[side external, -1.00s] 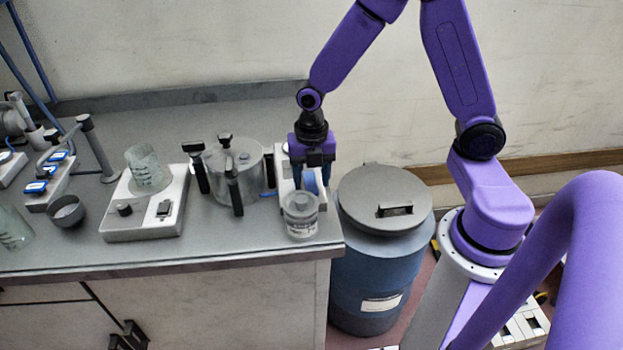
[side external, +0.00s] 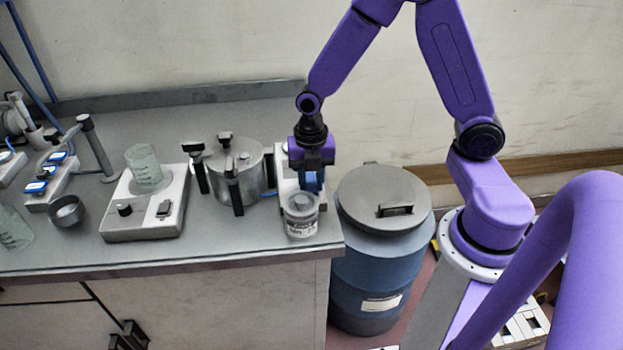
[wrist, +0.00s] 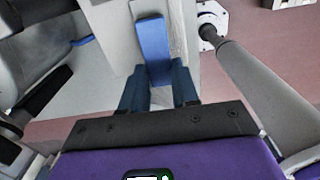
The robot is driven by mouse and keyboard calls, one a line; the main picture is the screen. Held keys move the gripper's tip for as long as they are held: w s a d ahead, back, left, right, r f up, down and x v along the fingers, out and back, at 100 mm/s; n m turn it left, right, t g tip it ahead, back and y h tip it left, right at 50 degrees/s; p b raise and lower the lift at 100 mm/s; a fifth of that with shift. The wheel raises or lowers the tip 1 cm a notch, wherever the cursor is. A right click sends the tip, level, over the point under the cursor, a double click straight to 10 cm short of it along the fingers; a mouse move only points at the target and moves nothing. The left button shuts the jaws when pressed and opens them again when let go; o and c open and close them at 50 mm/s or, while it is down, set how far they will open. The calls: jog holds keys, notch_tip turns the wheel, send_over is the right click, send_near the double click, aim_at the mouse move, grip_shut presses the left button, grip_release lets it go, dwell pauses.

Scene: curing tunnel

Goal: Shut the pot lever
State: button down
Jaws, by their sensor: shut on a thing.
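The grey metal pot (side external: 236,172) stands on the bench with black-handled clamps around its rim. A pale housing (side external: 287,178) stands just right of it, partly hidden by my gripper. In the wrist view a flat blue lever (wrist: 153,40) lies along this pale housing. My gripper (side external: 312,185) points down over the housing, right of the pot. In the wrist view my gripper (wrist: 158,92) has its two fingers on either side of the near end of the blue lever, shut on it. The exact contact is partly hidden.
A lidded jar (side external: 301,215) stands close in front of my gripper at the bench edge. A hotplate with a glass beaker (side external: 147,168) is left of the pot. A blue-grey lidded drum (side external: 380,260) stands on the floor to the right. The rear bench is clear.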

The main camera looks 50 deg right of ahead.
jog(key=m, duration=0.1)
jog(key=w+m, duration=0.1)
jog(key=m, duration=0.1)
jog(key=a+m, duration=0.1)
jog(key=m, duration=0.1)
jog(key=shift+w, duration=0.35)
jog(key=m, duration=0.2)
jog(key=w+m, duration=0.1)
jog(key=m, duration=0.1)
jog(key=shift+w, duration=0.15)
jog(key=m, duration=0.1)
jog(key=w+m, duration=0.1)
jog(key=m, duration=0.2)
jog(key=shift+w+d+m, duration=0.2)
jog(key=shift+w+m, duration=0.05)
jog(key=shift+m, duration=0.05)
jog(key=shift+w+d+m, duration=0.2)
jog(key=shift+w+m, duration=0.1)
jog(key=shift+m, duration=0.65)
jog(key=shift+w+d+m, duration=0.2)
jog(key=shift+w+m, duration=0.05)
jog(key=shift+m, duration=0.7)
jog(key=c, duration=0.8)
grip_release()
jog(key=shift+c, duration=0.2)
notch_tip(320, 180, up, 18)
jog(key=shift+f, duration=0.25)
